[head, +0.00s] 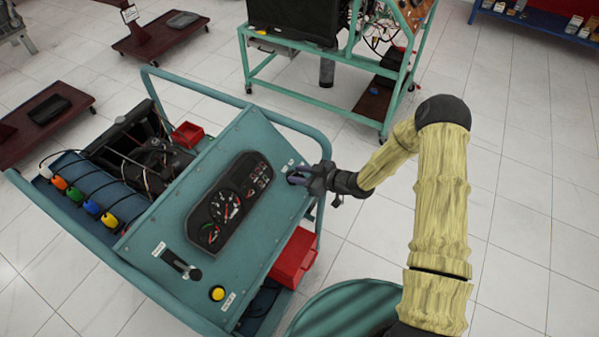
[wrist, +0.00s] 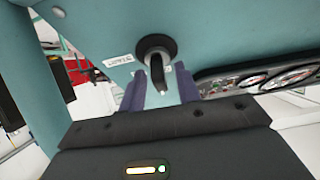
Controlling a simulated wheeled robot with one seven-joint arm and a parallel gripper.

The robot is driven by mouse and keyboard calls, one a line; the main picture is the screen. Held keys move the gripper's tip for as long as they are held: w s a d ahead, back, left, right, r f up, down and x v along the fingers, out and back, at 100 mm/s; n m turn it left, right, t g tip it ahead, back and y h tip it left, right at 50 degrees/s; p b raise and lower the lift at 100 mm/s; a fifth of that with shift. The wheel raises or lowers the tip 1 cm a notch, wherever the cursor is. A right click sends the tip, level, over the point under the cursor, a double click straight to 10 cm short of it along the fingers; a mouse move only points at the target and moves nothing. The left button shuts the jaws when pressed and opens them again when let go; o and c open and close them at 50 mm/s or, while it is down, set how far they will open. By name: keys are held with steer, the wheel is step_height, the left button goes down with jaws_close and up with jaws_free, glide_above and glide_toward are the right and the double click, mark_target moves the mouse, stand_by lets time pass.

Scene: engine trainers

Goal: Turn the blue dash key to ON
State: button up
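The dash key (wrist: 158,74) sits in a round black switch (wrist: 152,46) on the sloping teal panel (head: 167,225). In the wrist view the key looks dark, and no blue shows on it. My gripper (wrist: 160,84) is open, with one purple finger on each side of the key and a gap on both sides. In the head view my gripper (head: 299,179) is at the panel's upper right edge and hides the key. A white label (wrist: 119,61) is beside the switch; its text is too small to read.
A gauge cluster (head: 230,200) is left of my gripper in the head view. A black lever (head: 182,266) and a yellow button (head: 217,293) are lower on the panel. A teal tube frame (head: 250,95) curves behind the panel. A red box (head: 293,258) is below it.

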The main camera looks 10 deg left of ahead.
steer(key=shift+a, duration=0.1)
jaws_close()
steer(key=shift+f+m, duration=0.15)
steer(key=shift+m, duration=0.35)
steer(key=m+t+h+b, duration=0.1)
steer(key=m+b, duration=0.1)
steer(key=m, duration=0.1)
steer(key=shift+f+m+t, duration=0.1)
steer(key=shift+m+t, duration=0.3)
steer(key=shift+d+m+t+h+b, duration=0.1)
steer(key=shift+m+t+h+b, duration=0.35)
steer(key=shift+m, duration=0.95)
steer(key=shift+d+m+t+h, duration=0.1)
steer(key=shift+m+t+h, duration=0.15)
steer(key=shift+m+h, duration=0.85)
steer(key=shift+m+y, duration=0.35)
steer(key=shift+m, duration=0.05)
